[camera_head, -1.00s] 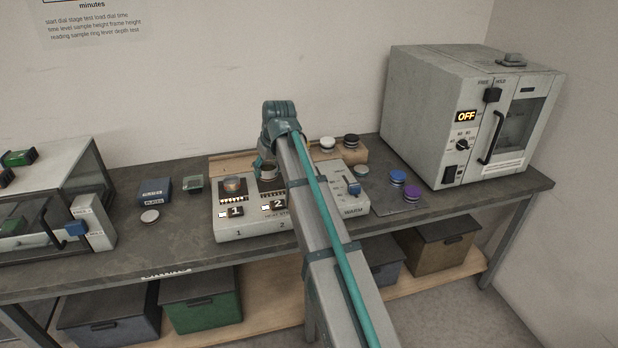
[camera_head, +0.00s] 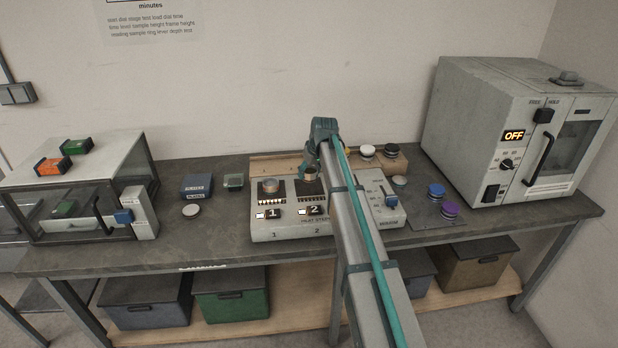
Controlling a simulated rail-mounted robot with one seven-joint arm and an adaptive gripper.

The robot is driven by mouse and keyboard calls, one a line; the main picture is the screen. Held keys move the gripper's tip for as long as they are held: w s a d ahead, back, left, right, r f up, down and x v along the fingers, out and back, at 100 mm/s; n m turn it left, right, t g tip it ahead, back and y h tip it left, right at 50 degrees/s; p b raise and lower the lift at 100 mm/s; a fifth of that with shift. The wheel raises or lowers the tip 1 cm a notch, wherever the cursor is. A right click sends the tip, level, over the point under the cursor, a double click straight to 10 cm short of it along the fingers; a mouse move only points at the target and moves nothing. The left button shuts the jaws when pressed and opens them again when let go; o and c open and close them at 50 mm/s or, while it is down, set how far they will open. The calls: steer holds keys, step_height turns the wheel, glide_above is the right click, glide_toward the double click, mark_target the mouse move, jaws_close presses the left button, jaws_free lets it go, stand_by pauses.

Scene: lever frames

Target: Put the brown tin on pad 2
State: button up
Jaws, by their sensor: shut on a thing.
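The heat station (camera_head: 275,234) stands on the bench with pad 1 and pad 2 marked on its front. My gripper (camera_head: 310,171) is at the back of pad 2 (camera_head: 312,197), shut on a small round tin that I take for the brown tin (camera_head: 310,176). The fingers and arm partly hide this tin. I cannot tell whether its base touches the pad. Another round tin with a brownish top (camera_head: 270,185) stands on pad 1 (camera_head: 271,197).
A slider with a blue knob (camera_head: 389,201) is right of my arm. White (camera_head: 366,151) and black (camera_head: 392,151) lidded tins stand behind. A glass-fronted case (camera_head: 75,190) is at left.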

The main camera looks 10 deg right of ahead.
mark_target(309, 186)
steer(key=shift+w+f, duration=0.85)
steer(key=shift+f, duration=0.1)
steer(key=shift+f+p, duration=0.5)
steer(key=shift+f, duration=1.05)
steer(key=shift+f, duration=0.1)
steer(key=o, duration=1.3)
steer(key=b+v, duration=0.2)
steer(key=v, duration=1)
steer(key=shift+s, duration=0.1)
